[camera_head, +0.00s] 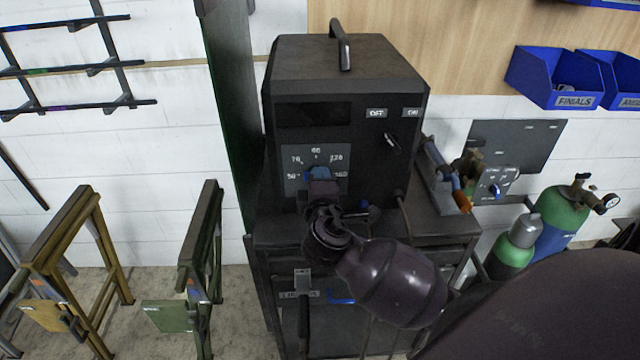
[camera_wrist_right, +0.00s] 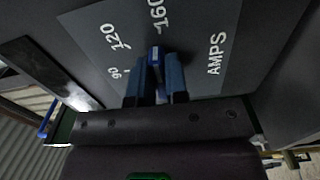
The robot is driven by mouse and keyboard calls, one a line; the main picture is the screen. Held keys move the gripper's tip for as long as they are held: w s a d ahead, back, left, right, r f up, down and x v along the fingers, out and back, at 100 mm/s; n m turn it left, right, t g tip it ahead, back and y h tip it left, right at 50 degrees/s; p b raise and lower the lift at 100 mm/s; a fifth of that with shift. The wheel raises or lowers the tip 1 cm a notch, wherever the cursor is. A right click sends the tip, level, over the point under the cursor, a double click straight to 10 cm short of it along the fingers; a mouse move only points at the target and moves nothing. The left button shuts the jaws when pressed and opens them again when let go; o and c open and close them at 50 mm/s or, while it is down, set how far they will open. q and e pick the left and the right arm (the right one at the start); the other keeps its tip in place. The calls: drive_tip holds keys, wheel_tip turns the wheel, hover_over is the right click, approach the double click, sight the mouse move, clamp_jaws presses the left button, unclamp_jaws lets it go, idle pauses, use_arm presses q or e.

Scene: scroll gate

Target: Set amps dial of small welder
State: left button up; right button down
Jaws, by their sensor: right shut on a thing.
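The small welder (camera_head: 345,90) is a dark box with a top handle, standing on a dark cart. Its grey amps scale plate (camera_head: 296,165) is on the front, with 50, 70, 90, 120 and 160 marks around the dial. My right gripper (camera_head: 319,174) is at the plate and covers most of the dial. In the right wrist view, the blue fingers of the gripper (camera_wrist_right: 156,85) are shut on the blue amps dial (camera_wrist_right: 155,57), close to the 160 mark. The dial's exact pointer setting is hard to read. My left gripper is not in view.
A switch (camera_head: 392,140) sits between OFF and ON labels on the welder's upper right. A torch (camera_head: 445,170) lies on the cart's right side. Green gas cylinders (camera_head: 560,215) stand at the right. Sawhorse-like stands (camera_head: 205,265) are at the left.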

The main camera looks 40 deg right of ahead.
drive_tip(key=shift+f+m+b, duration=0.15)
drive_tip(key=shift+m+b, duration=0.15)
drive_tip(key=shift+m, duration=0.4)
drive_tip(key=c, duration=1.1)
unclamp_jaws()
drive_tip(key=b+v, duration=0.1)
drive_tip(key=v, duration=1)
